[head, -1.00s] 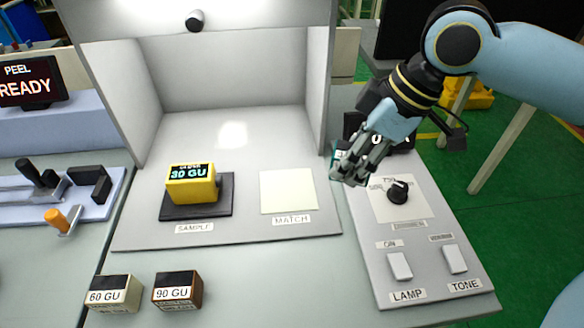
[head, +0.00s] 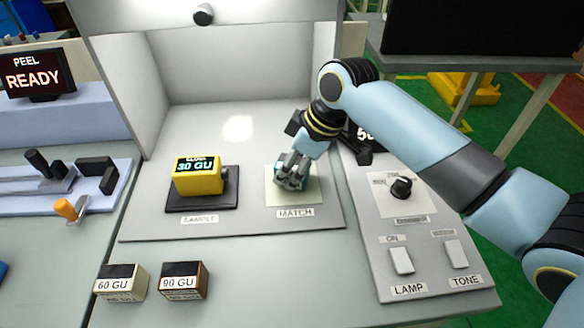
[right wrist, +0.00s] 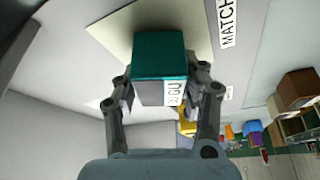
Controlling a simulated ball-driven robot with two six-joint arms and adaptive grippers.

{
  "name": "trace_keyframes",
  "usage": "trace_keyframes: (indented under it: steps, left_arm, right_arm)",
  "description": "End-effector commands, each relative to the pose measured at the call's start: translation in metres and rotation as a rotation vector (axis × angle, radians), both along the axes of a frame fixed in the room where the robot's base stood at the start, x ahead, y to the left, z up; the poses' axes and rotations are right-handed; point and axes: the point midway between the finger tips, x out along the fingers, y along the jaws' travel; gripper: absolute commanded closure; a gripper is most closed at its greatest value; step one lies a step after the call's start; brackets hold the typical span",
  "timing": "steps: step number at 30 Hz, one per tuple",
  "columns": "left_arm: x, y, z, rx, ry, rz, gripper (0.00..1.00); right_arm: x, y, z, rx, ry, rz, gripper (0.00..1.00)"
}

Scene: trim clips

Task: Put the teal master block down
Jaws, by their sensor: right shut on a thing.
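The teal master block (right wrist: 160,58) is between the fingers of my right gripper (right wrist: 162,88), which is shut on it. In the head view my right gripper (head: 291,178) is over the cream MATCH pad (head: 283,199), and its fingers hide most of the block. In the right wrist view the pad (right wrist: 116,30) lies behind the block; I cannot tell whether the block touches it. A yellow block reading 30 GU (head: 197,178) sits on the dark SAMPLE pad (head: 188,206) to the left. My left gripper is not in view.
The 60 GU block (head: 120,283) and 90 GU block (head: 184,281) stand on the table in front of the booth. A control panel with a knob (head: 401,188) and LAMP and TONE switches is to the right. Booth walls rise behind and left.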

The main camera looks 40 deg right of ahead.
Motion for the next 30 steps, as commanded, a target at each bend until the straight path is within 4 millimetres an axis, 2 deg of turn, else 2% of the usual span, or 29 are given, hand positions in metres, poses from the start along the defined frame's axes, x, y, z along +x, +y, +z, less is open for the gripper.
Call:
trace_keyframes:
  steps: [3, 13, 14, 19, 26, 30]
  left_arm:
    - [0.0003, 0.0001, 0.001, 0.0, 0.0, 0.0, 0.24]
    - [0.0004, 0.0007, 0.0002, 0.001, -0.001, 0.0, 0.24]
    - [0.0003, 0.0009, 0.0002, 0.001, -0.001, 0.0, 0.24]
    - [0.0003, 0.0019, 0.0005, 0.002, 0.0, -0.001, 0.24]
    - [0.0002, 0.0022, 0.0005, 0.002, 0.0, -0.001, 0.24]
    - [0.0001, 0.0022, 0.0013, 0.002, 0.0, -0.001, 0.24]
  right_arm:
    - [0.0, 0.0004, -0.0091, 0.001, -0.001, 0.0, 0.93]
    - [-0.0001, 0.0001, -0.012, 0.0, -0.002, 0.0, 0.93]
    - [-0.0001, 0.0001, -0.0126, 0.0, -0.002, 0.0, 0.56]
    - [-0.0001, 0.0, -0.0119, 0.0, -0.002, 0.0, 0.34]
    - [-0.0001, -0.0001, -0.0117, 0.0, -0.002, 0.0, 0.34]
    - [-0.0014, -0.002, -0.0042, -0.002, -0.004, 0.001, 0.34]
